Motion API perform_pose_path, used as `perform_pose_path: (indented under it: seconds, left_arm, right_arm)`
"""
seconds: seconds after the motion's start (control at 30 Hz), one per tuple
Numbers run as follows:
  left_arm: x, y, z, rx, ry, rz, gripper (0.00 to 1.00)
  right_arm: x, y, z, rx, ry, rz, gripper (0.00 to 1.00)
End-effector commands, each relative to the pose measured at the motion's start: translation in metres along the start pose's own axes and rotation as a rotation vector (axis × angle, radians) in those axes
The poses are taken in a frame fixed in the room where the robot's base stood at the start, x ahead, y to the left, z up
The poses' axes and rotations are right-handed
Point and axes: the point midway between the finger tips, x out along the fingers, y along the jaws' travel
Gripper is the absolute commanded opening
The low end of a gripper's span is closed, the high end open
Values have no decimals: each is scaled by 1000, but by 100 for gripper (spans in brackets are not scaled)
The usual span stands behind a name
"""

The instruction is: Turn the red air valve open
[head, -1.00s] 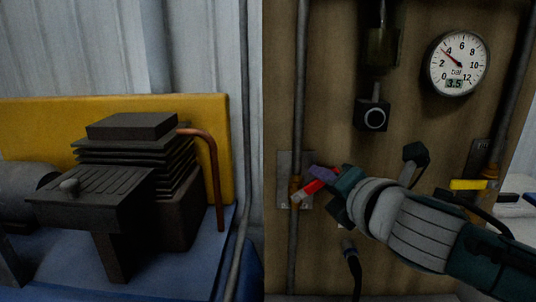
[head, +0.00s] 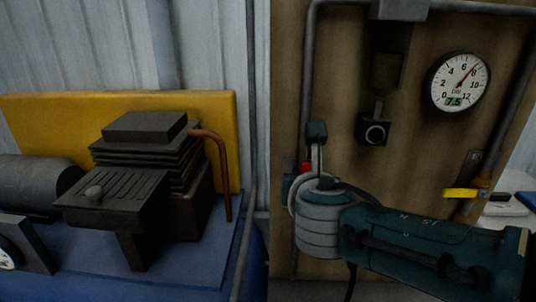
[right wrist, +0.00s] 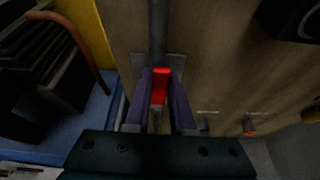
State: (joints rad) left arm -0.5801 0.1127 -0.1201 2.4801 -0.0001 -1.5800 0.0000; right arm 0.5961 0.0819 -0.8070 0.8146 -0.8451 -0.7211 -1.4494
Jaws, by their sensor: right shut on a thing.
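The red air valve handle (right wrist: 161,85) shows in the right wrist view, between the two purple fingers of my right gripper (right wrist: 160,97). The gripper is shut on it. The handle points along the grey vertical pipe (right wrist: 157,30). In the head view only a small red piece of the handle (head: 305,167) shows above my right wrist, which hides the fingers and the valve body. The pressure gauge (head: 460,82) at upper right has its needle up and to the right, and its display appears to read 7.5. My left gripper is not in view.
A wooden panel (head: 420,155) carries the pipe, a dark box with a round front (head: 374,130) and a yellow lever (head: 460,193) at right. A dark finned compressor (head: 145,160) with a copper pipe stands at left before a yellow board (head: 50,115).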

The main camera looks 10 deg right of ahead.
Motion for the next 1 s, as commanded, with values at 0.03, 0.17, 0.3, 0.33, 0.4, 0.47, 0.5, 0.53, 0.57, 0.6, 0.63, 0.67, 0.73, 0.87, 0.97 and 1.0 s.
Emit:
perform_pose_path:
  seconds: [0.03, 0.17, 0.3, 0.33, 0.4, 0.47, 0.5, 0.53, 0.57, 0.6, 0.63, 0.67, 0.73, 0.87, 0.97, 1.0]
  left_arm:
    - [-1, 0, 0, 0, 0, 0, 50]
    - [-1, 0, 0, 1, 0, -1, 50]
    - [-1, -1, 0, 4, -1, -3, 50]
    - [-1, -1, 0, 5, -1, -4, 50]
    - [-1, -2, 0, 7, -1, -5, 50]
    - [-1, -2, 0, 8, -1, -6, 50]
    - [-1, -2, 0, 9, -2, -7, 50]
    - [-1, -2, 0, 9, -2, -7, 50]
    - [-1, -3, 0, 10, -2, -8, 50]
    - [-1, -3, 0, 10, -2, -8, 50]
    - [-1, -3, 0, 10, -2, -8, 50]
    - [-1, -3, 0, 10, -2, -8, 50]
    - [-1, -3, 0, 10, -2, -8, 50]
    - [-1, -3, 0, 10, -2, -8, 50]
    - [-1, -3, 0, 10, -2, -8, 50]
    - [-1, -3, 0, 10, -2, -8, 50]
  right_arm:
    - [0, 2, 1, -19, -1, -6, 0]
    - [0, 4, 0, -50, 0, -20, 0]
    - [0, 4, 0, -68, 0, -28, 0]
    - [0, 4, 0, -70, 0, -29, 0]
    - [0, 4, -1, -74, 1, -30, 0]
    - [0, 4, -1, -75, 1, -31, 0]
    - [0, 4, -1, -75, 1, -31, 0]
    - [0, 4, -1, -75, 1, -31, 0]
    - [0, 4, -1, -75, 1, -30, 0]
    - [0, 4, -1, -75, 1, -30, 0]
    - [0, 4, -1, -75, 1, -30, 0]
    - [0, 4, -1, -75, 1, -30, 0]
    - [0, 4, -1, -75, 2, -30, 23]
    - [0, 4, -1, -74, 2, -30, 38]
    - [0, 4, -1, -73, 2, -30, 49]
    - [0, 4, -1, -73, 1, -30, 52]
